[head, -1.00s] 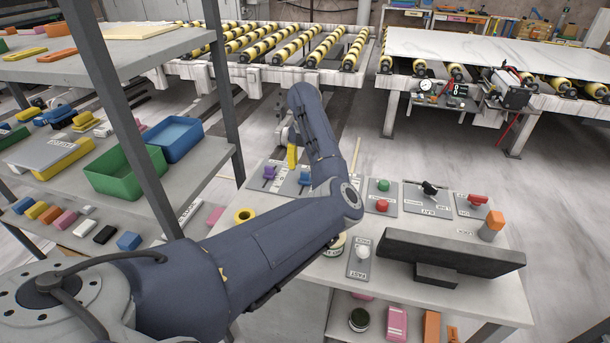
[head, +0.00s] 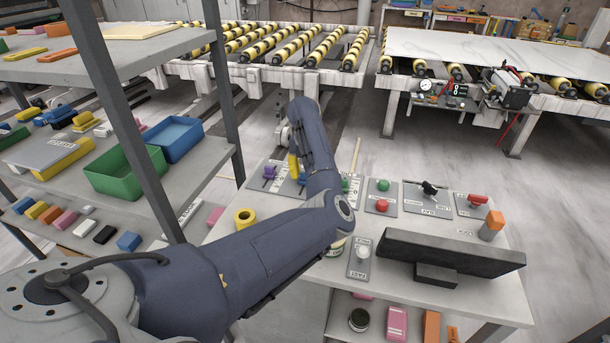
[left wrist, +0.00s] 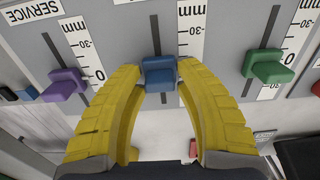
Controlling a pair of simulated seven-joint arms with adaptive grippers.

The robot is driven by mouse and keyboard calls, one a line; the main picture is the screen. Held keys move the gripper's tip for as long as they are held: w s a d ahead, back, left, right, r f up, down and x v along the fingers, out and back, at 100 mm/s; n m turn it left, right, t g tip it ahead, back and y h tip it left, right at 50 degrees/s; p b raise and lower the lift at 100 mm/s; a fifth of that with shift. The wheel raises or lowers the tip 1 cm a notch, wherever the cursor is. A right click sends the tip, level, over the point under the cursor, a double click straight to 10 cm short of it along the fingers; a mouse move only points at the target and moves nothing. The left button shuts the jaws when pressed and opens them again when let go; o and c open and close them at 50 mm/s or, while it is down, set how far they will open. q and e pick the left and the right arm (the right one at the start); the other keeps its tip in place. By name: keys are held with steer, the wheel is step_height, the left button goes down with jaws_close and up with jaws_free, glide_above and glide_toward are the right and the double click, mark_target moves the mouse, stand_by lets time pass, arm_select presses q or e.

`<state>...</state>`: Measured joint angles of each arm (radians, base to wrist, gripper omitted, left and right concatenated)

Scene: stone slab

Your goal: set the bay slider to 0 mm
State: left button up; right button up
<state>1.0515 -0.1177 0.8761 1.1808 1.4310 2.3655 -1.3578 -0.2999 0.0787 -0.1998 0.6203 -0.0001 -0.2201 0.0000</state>
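Three slider knobs show in the left wrist view, each on a dark slot beside a white mm scale. They are a purple knob (left wrist: 63,84), a blue knob (left wrist: 160,73) and a green knob (left wrist: 268,67). A SERVICE label stands above the purple one; I cannot read a bay label. My left gripper (left wrist: 160,76) has its yellow fingertips on either side of the blue knob, very close to it; I cannot tell whether they press on it. The right finger hides the lower end of the blue knob's scale. The left gripper (head: 294,166) is over the slider panel in the head view.
To the right on the bench are a panel with green and red buttons (head: 382,196), a black-handled switch panel (head: 428,198) and a dark monitor (head: 450,260). A yellow ring (head: 245,217) lies near the left edge. A shelf with bins (head: 125,172) stands at left.

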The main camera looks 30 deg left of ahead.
arm_select(q)
jaws_close()
steer(key=shift+s, duration=0.1)
stand_by(0.5)
steer(key=shift+o, duration=2.3)
jaws_free()
steer(key=shift+r, duration=0.15)
step_height(320, 180, up, 12)
